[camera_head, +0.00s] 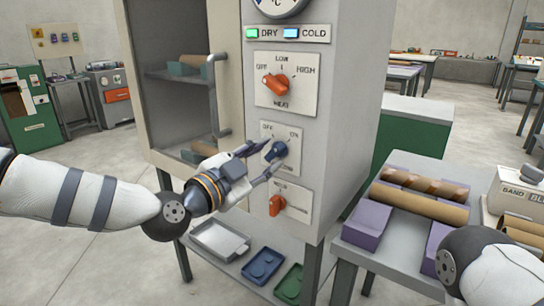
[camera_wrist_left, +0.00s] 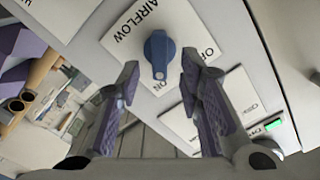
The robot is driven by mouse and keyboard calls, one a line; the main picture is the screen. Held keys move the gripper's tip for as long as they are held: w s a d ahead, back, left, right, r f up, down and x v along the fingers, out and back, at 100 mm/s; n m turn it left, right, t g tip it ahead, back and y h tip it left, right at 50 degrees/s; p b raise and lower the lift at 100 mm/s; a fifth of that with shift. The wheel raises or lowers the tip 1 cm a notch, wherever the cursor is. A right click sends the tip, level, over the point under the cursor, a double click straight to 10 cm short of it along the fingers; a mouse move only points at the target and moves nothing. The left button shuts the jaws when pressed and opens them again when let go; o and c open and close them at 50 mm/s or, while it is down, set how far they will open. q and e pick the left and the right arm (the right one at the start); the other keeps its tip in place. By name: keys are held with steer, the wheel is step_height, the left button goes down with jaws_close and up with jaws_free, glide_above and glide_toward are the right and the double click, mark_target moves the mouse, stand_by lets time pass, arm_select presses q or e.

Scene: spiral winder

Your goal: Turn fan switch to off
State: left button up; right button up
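The fan switch is a blue knob (camera_head: 277,150) on a white OFF/ON plate, on the grey front panel of the cabinet. In the left wrist view the blue knob (camera_wrist_left: 158,50) sits beside the word AIRFLOW, and its narrow end seems to point toward the ON side. My left gripper (camera_head: 271,156) is at the knob from the left, and its fingers partly cover the plate. In the left wrist view the left gripper (camera_wrist_left: 160,68) is open, with one fingertip on each side of the knob and gaps visible. My right gripper is out of view; only part of my right arm shows.
An orange selector knob (camera_head: 275,84) is above, and another orange knob (camera_head: 276,205) is below. The cabinet door's vertical handle (camera_head: 217,95) stands left of the panel. A side table with brown tubes on purple blocks (camera_head: 365,225) is at the right.

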arm_select(q)
steer(key=shift+x, duration=1.45)
jaws_close()
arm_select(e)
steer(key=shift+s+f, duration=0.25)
arm_select(q)
steer(key=shift+n, duration=0.3)
steer(key=n, duration=0.4)
steer(key=shift+w+a+r, duration=0.1)
steer(key=n, duration=0.3)
steer(key=shift+a+n+b, duration=0.1)
steer(key=shift+n+b, duration=0.2)
steer(key=shift+b, duration=0.05)
steer(key=n, duration=0.4)
steer(key=shift+w+a+b, duration=0.15)
steer(key=shift+b, duration=0.15)
steer(key=shift+n+b, duration=0.3)
steer(key=shift+n, duration=1.5)
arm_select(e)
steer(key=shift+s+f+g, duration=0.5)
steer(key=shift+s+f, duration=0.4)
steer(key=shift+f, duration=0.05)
